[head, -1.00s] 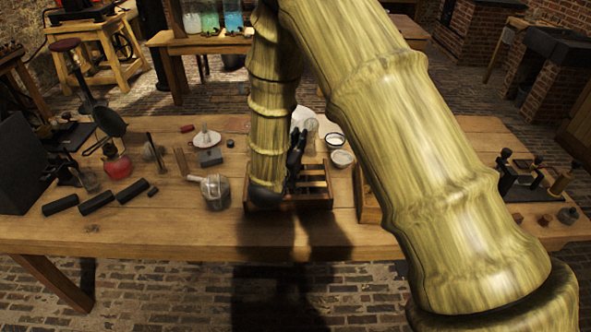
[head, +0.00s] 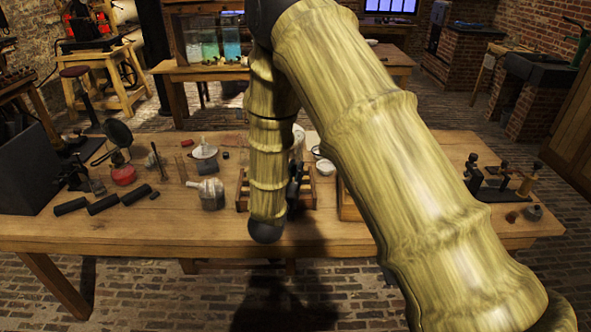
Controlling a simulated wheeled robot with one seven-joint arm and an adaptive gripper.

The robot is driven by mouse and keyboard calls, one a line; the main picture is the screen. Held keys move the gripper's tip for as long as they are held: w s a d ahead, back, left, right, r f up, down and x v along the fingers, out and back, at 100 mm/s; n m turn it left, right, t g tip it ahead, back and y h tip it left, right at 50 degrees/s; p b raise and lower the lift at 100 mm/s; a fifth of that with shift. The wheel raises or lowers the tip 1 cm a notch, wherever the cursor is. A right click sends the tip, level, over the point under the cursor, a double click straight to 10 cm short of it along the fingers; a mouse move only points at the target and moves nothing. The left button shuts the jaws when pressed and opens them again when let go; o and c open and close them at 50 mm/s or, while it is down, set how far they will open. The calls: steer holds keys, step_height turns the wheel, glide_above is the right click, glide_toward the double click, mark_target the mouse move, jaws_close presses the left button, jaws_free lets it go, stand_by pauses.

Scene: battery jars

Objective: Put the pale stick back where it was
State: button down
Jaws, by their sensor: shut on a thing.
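My gripper (head: 294,188) shows only as a dark part beside my forearm, over the slotted wooden rack (head: 309,204) on the workbench. My arm covers much of the gripper and the middle of the rack. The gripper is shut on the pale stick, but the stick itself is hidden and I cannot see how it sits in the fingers. I cannot tell whether the fingers touch the rack.
White bowls (head: 325,167) stand behind right. A black instrument (head: 500,187) is at the right. The bench's front strip (head: 150,232) is clear.

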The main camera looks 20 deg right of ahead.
steer(key=s+a+f+n+t+y, duration=0.1)
steer(key=s+a+f+n+y, duration=0.1)
steer(key=f+y, duration=0.3)
steer(key=s+a+f+n+t+y, duration=0.2)
steer(key=f+n+y, duration=0.3)
steer(key=f, duration=0.5)
steer(key=shift+s, duration=0.5)
